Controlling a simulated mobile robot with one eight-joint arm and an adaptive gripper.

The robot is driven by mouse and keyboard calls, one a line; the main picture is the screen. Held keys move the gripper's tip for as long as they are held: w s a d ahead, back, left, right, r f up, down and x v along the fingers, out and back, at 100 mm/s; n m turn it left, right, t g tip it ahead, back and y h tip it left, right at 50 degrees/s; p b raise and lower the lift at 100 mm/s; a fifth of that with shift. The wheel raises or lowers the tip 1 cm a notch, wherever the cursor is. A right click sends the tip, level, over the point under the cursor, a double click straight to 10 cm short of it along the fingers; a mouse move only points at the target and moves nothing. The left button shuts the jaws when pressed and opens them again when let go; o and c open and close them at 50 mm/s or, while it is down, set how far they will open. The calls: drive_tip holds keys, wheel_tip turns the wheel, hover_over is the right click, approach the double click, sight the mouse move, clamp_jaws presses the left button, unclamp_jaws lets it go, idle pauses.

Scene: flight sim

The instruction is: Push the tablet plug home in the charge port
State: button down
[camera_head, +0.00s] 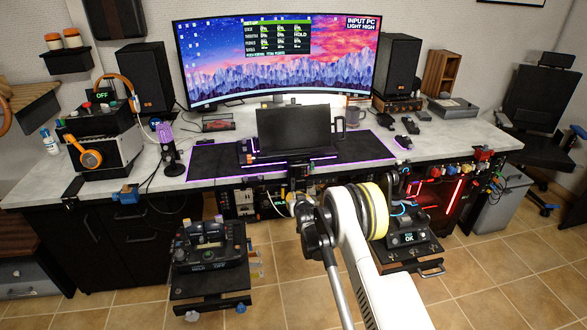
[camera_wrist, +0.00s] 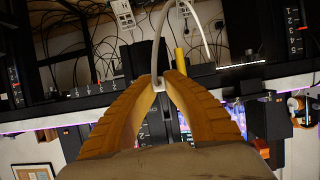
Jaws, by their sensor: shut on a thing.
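My gripper (camera_wrist: 158,84) has its two ribbed orange-brown fingers closed at the tips on a small white plug (camera_wrist: 159,86). A pale cable (camera_wrist: 156,45) rises from the plug and loops over to the right. In the head view my arm reaches toward the desk's front edge below a dark, tablet-like screen (camera_head: 293,130); the fingertips are too small there to make out. The charge port cannot be made out in either view. I cannot tell whether the plug touches or sits in anything.
The desk (camera_head: 455,137) has a hanging row of devices and cables along its front edge. A control box on a stand (camera_head: 210,252) is at lower left. A glowing red computer case (camera_head: 440,205) is at right. Tiled floor (camera_head: 480,270) is open at lower right.

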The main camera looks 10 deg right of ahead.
drive_tip(key=shift+s, duration=2.25)
drive_tip(key=shift+r, duration=0.1)
approach(293, 183)
drive_tip(key=shift+f, duration=1.35)
drive_tip(key=shift+w, duration=0.1)
drive_tip(key=shift+w, duration=2.7)
drive_tip(key=shift+w, duration=0.55)
